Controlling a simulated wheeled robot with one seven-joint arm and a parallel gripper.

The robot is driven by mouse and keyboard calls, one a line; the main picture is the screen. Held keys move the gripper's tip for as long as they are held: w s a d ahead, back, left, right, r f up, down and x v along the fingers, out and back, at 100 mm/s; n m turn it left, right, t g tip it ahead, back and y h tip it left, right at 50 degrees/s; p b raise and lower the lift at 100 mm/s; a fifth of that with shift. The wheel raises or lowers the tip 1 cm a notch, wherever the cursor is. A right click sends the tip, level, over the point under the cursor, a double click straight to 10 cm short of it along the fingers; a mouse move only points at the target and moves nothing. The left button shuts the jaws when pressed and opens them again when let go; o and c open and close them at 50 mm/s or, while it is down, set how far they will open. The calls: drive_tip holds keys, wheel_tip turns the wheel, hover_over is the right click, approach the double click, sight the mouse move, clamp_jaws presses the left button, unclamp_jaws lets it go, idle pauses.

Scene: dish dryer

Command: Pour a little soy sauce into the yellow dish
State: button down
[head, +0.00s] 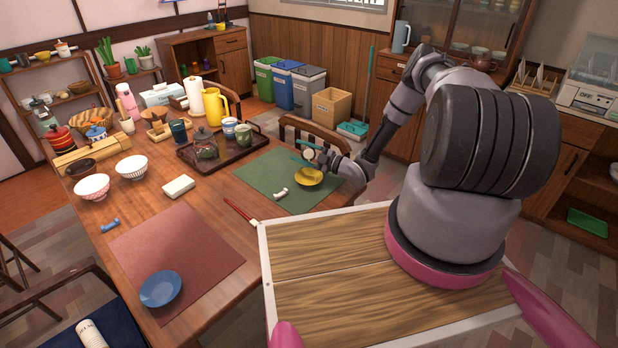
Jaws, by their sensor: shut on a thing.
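The yellow dish (308,177) lies on the green placemat (262,178) near the table's right edge. My gripper (308,155) is just above and behind the dish, with my arm reaching in from the right. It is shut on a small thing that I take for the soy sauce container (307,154). The container is partly hidden by the fingers and too small to show its tilt clearly. I cannot see any sauce stream or sauce in the dish.
A dark tray (187,154) with a teapot and cups stands left of the green mat. A chair back (325,134) is behind. A blue dish (160,288) sits on the red mat.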

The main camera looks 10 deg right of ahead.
drive_tip(key=shift+r+n+y, duration=0.5)
drive_tip(key=shift+r+n, duration=0.1)
drive_tip(key=shift+n, duration=0.3)
idle(2.1)
